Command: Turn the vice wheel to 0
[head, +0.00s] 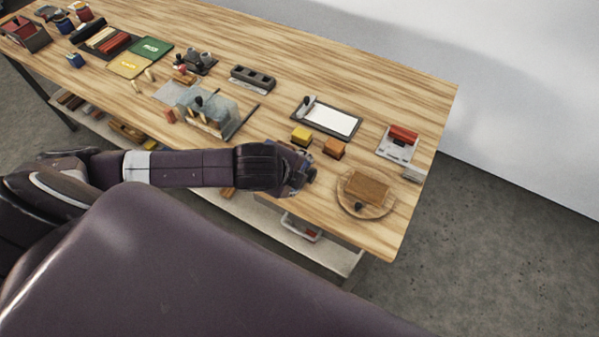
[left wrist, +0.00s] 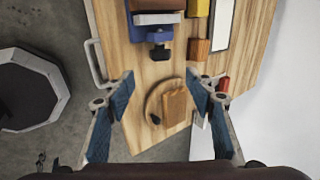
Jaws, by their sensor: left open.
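A blue vice-like fixture (left wrist: 158,28) with a grey jaw bar and a dark screw end (left wrist: 160,52) sits at the top of the left wrist view. No scale or 0 mark is readable on it. A round wooden disc (head: 346,205) bearing a brown block (head: 367,187) and a small black knob lies near the table's front right corner; the disc also shows in the left wrist view (left wrist: 153,107). My left gripper (head: 298,176) is open and empty near the table's front edge. In the left wrist view its blue-padded fingers (left wrist: 160,76) are spread wide, with the disc between them. My right gripper is not visible.
Yellow (head: 301,136) and orange (head: 334,148) blocks stand beyond my left gripper. Further back lie a white sheet on a dark board (head: 330,118) and a red-topped device (head: 403,134). A lower shelf (head: 335,257) runs under the wooden table (head: 400,98). Bare wood surrounds the disc.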

